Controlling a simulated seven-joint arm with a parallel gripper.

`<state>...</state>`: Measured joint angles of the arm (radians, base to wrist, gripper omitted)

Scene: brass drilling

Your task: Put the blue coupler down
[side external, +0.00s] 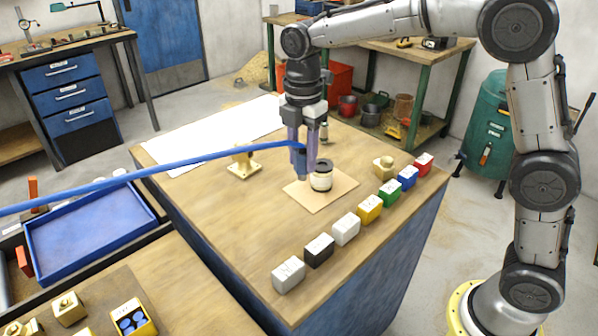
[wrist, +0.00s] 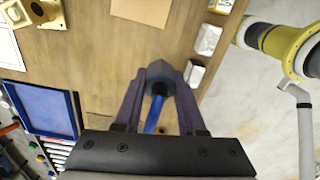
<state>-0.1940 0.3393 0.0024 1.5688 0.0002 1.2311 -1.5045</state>
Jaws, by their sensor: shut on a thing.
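The blue coupler (wrist: 158,74) is a dark blue-grey hex-sided piece on the end of a bright blue hose (side external: 150,172). My gripper (side external: 303,165) is shut on it, with the purple fingers on either side; the wrist view shows the same grip. In the side view the coupler is mostly hidden by the fingers, beside a cream and black cylinder (side external: 321,177) and over or near the left part of a tan square mat (side external: 325,200). I cannot tell whether the coupler touches the surface.
A brass flanged part (side external: 243,163) stands left of the mat, near a white sheet (side external: 205,138). Several coloured blocks (side external: 346,229) line the bench's right edge, with a brass piece (side external: 383,168) behind. A blue tray (side external: 90,229) lies left. Bare wood (side external: 240,220) is free in front.

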